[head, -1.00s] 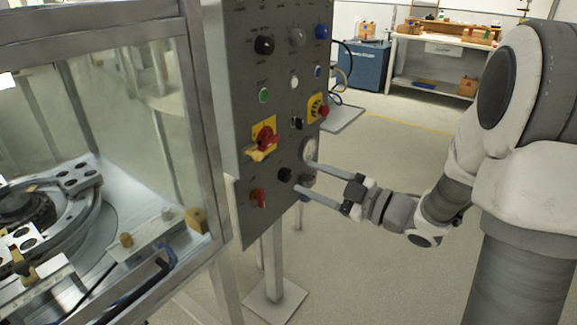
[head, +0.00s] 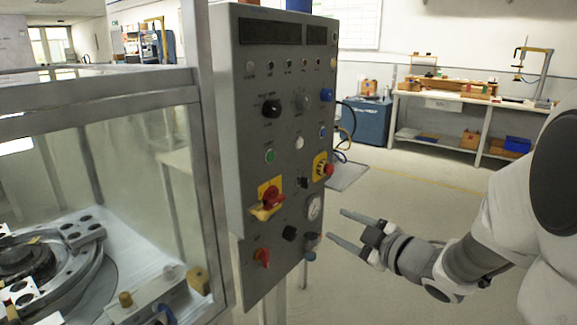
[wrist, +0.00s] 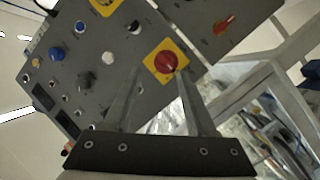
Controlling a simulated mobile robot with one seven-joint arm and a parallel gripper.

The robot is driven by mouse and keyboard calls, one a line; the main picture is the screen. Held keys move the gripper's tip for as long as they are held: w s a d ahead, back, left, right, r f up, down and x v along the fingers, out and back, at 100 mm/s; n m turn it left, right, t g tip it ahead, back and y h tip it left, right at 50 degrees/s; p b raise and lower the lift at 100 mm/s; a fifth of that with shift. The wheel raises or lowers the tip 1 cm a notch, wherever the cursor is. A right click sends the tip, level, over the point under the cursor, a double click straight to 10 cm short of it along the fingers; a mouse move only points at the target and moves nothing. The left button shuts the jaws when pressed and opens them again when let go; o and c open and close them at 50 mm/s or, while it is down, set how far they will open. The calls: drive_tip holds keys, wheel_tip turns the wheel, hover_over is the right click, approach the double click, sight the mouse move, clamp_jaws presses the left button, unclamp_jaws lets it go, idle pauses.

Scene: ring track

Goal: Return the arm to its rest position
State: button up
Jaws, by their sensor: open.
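My gripper (head: 338,228) is open and empty in the head view, with its two fingers apart and pointing left toward the grey control panel (head: 285,170). The fingertips are clear of the panel, a little to its right. My arm reaches in from the right edge of the head view. In the wrist view, my gripper (wrist: 165,85) shows both fingers spread, with the tilted panel (wrist: 115,62) beyond them. A red knob on a yellow plate (wrist: 166,60) appears between the fingertips, with nothing held.
A glass-walled metal enclosure (head: 195,90) with a round fixture (head: 45,265) stands left of the panel. A blue cabinet (head: 363,120) and a workbench (head: 465,98) stand at the back. Open floor (head: 410,185) lies between them and my arm.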

drive_tip(key=s+d+r+m+g+h, duration=0.2)
drive_tip(key=s+d+r+m+h, duration=0.2)
drive_tip(key=s+d+m+h, duration=0.5)
drive_tip(key=s+a+f+m+g, duration=0.2)
drive_tip(key=s+a+m+g, duration=0.15)
drive_tip(key=s, duration=0.45)
drive_tip(key=s+a+f+m+g, duration=0.15)
drive_tip(key=s+a, duration=0.25)
drive_tip(key=s, duration=0.4)
wheel_tip(320, 180, up, 17)
drive_tip(key=g+p, duration=0.1)
drive_tip(key=p, duration=1.5)
drive_tip(key=shift+a+m+y+p, duration=0.2)
drive_tip(key=shift+m+y+p, duration=0.15)
drive_tip(key=shift+m+y, duration=0.05)
drive_tip(key=shift+f, duration=0.1)
